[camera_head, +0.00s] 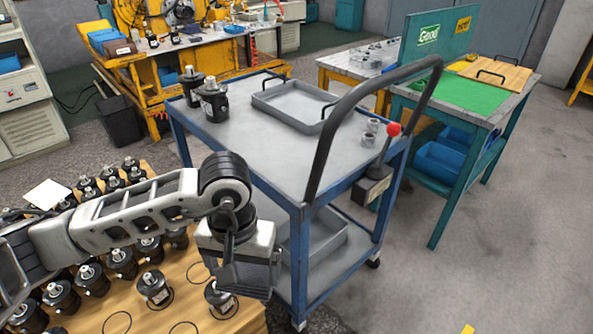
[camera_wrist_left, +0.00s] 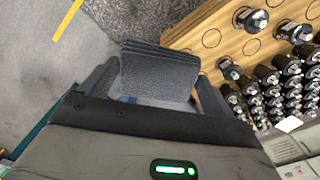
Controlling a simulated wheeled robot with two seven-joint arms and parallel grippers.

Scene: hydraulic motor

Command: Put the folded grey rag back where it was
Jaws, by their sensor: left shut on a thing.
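The folded grey rag (camera_wrist_left: 160,72) is a dark grey, layered pad. It is between the fingers of my left gripper (camera_wrist_left: 152,88) in the left wrist view, with a finger at each side. In the head view my left gripper (camera_head: 243,262) hangs pointing down, and the rag (camera_head: 245,281) shows at its lower end. It is in front of the near left side of the blue cart (camera_head: 300,240), above or beside the wooden board (camera_head: 190,290). I cannot tell whether the rag touches anything below. My right gripper is not in view.
Several black motors (camera_head: 155,287) stand on the board, among empty drawn circles. The cart top carries two motors (camera_head: 212,100), a grey tray (camera_head: 292,104), small metal parts and a red-knobbed lever (camera_head: 388,140). A dark handle rises at its right. Floor is free at right.

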